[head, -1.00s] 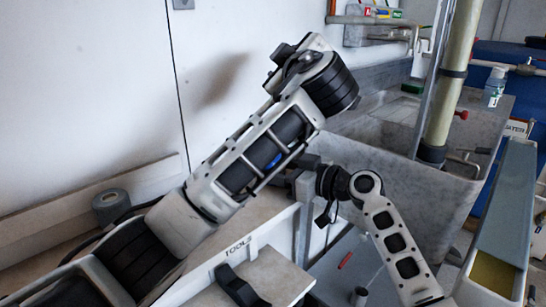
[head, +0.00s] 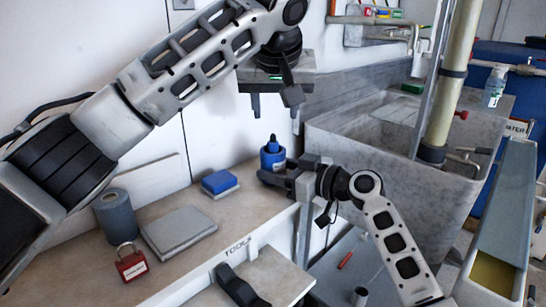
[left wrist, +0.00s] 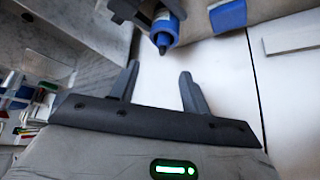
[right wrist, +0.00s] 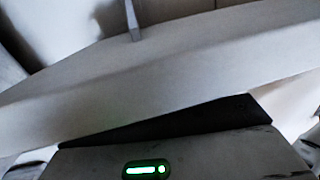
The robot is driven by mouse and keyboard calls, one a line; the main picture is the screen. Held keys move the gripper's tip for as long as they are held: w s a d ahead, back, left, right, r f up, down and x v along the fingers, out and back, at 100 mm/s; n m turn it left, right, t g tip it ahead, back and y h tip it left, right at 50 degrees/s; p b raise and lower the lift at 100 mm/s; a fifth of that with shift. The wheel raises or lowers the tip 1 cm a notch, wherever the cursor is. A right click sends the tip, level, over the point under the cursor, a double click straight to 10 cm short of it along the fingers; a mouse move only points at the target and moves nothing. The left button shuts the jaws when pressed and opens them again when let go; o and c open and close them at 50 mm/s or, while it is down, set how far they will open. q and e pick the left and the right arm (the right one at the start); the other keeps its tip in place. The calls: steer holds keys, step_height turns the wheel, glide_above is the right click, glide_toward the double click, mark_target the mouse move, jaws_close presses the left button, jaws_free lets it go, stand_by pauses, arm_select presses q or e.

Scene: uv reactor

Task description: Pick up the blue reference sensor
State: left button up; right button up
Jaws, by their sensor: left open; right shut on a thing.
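The blue reference sensor (head: 272,155), a blue cylinder with a narrow dark-blue top, stands upright at the right end of the bench. My right gripper (head: 272,178) is shut around its lower part, coming from the right. The sensor also shows at the top of the left wrist view (left wrist: 165,27), beside the grey right gripper. My left gripper (head: 275,112) is open and empty, pointing down just above the sensor, apart from it. Its two spread fingers also show in the left wrist view (left wrist: 159,75). The right wrist view shows mostly blurred grey surfaces, and the sensor cannot be made out there.
On the bench (head: 185,255) are a blue block on a pale base (head: 220,184), a grey flat slab (head: 180,230), a grey roll (head: 115,213) and a red padlock (head: 132,262). A stone sink (head: 400,165) and a slanted pipe (head: 450,80) stand to the right.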

mark_target(273, 141)
arm_select(q)
steer(key=x, duration=0.7)
steer(key=shift+s+a+f, duration=0.2)
steer(key=shift+f, duration=0.1)
steer(key=shift+w+f, duration=0.35)
steer(key=shift+f, duration=0.15)
jaws_close()
